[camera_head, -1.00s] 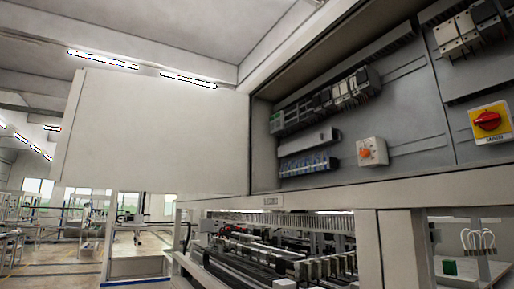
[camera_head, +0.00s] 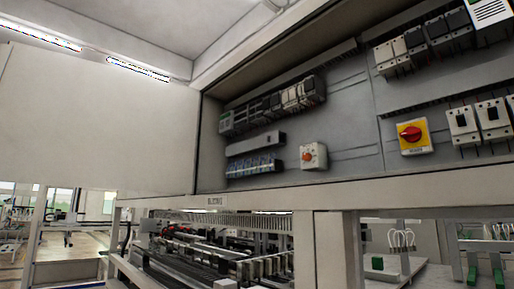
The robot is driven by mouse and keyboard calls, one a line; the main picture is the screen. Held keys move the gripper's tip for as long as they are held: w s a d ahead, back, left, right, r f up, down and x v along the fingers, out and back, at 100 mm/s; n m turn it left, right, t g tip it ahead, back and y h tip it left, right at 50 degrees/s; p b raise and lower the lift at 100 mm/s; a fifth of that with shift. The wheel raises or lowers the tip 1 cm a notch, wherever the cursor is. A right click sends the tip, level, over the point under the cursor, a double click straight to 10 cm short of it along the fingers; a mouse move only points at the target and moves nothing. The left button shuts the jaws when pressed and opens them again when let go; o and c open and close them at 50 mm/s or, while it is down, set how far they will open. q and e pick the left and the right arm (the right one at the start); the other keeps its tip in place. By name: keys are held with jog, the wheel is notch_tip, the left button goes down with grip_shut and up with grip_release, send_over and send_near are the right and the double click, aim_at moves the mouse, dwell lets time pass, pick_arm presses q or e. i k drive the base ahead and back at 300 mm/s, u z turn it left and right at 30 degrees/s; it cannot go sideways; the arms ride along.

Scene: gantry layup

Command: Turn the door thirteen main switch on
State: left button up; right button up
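An open electrical cabinet (camera_head: 352,110) fills the upper right of the head view. A red rotary switch on a yellow plate (camera_head: 411,134) is mounted on its back panel at the right, with a label beneath that is too small to read. A smaller white unit with an orange knob (camera_head: 313,156) sits to its left. I cannot tell from the markings which one belongs to door thirteen. The cabinet's pale door (camera_head: 95,125) stands swung open to the left. Neither of my grippers is in view.
Breakers (camera_head: 478,124) and rail-mounted modules (camera_head: 275,105) line the cabinet panel. A frame beam (camera_head: 400,193) and a post (camera_head: 328,250) stand below the cabinet. Machinery with rails (camera_head: 210,250) lies under it. Open floor shows at the far left.

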aim_at(412, 134)
jog(key=u, duration=0.4)
jog(key=k, duration=0.9)
jog(key=z, duration=1.95)
